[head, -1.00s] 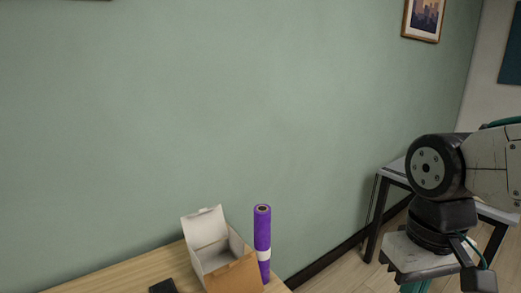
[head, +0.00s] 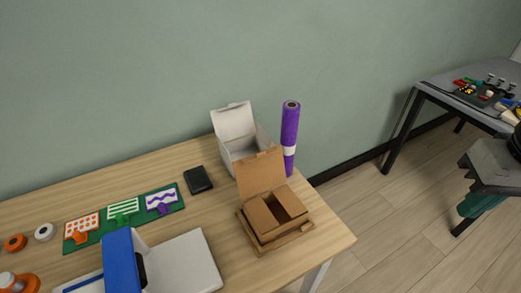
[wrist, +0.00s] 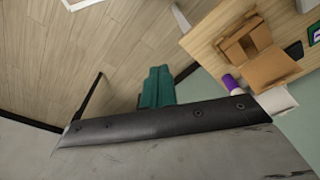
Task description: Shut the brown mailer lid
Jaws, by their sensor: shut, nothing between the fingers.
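The brown mailer is a cardboard box on the right part of the wooden table, with its lid (head: 261,174) standing open at the back. Its body (head: 264,239) has low walls, with brown cardboard pieces and a dark gap inside. In the wrist view the open lid (wrist: 272,70) and the body show at the upper right. My gripper (head: 473,208) is at the right edge of the head view, well away from the mailer and off the table. In the wrist view its teal fingers (wrist: 158,75) are together and empty.
A white box (head: 243,146) with a raised lid and a purple roll (head: 290,138) stand behind the mailer. A black wallet-like item (head: 198,179), a green mat (head: 134,211) and a blue-and-white object (head: 120,258) lie to the left. A grey table (head: 435,83) stands at the right, floor between.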

